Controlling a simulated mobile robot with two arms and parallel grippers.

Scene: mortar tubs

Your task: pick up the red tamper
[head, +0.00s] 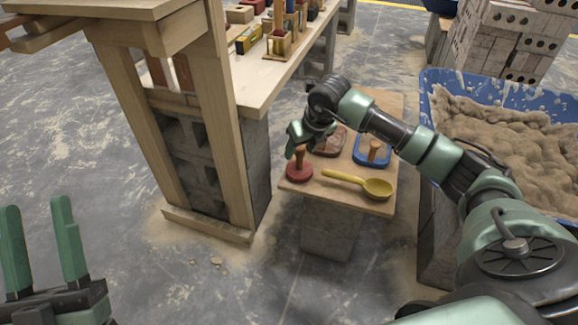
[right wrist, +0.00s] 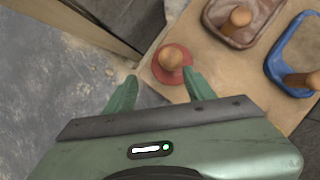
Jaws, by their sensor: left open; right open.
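The red tamper (head: 299,171) is a round red disc with an upright wooden knob handle. It stands near the front left corner of a small wooden board table (head: 330,197). In the right wrist view the tamper (right wrist: 171,62) lies just beyond and between the fingertips. My right gripper (head: 303,141) is open and empty, close above the tamper; its fingers also show in the right wrist view (right wrist: 162,85). I cannot tell whether it touches the knob. My left gripper (head: 40,225) is open and empty at the lower left, far from the table.
On the same board are a brown tool (head: 331,142), a blue tool (head: 372,151) and a yellow ladle (head: 358,184). A wooden bench (head: 262,85) with a post stands close on the left. A blue tub of sand (head: 500,140) stands on the right.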

